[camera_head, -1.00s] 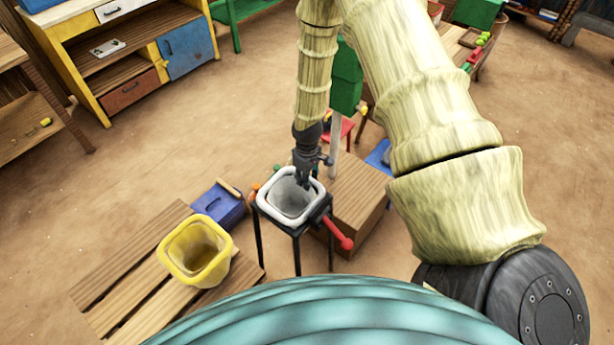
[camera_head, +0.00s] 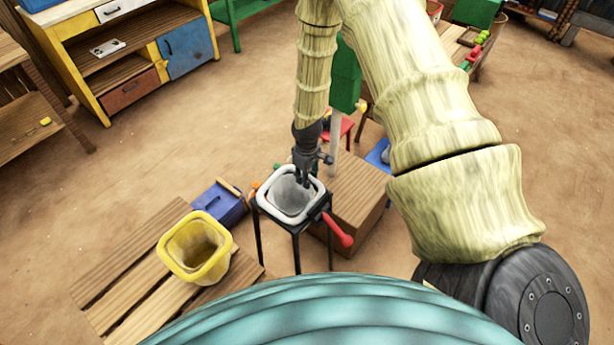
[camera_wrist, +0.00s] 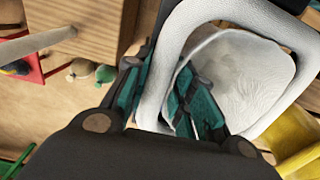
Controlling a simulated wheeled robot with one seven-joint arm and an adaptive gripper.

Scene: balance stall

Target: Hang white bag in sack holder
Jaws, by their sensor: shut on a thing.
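The white bag (camera_head: 273,197) has a thick white rim and sits at the top of the sack holder (camera_head: 297,228), a black frame on thin legs with a red handle. In the wrist view, my gripper (camera_wrist: 160,100) is shut on the white bag's rim (camera_wrist: 161,78), with one finger inside the bag's mouth and the other outside. The bag looks seated within the frame, but whether it rests on it cannot be told.
A yellow bag (camera_head: 165,252) stands on a wooden pallet (camera_head: 110,285) to the left. A blue toolbox (camera_head: 219,204) lies behind it. A wooden crate (camera_head: 352,195) is right beside the holder. Open floor lies toward the yellow cabinet (camera_head: 90,97).

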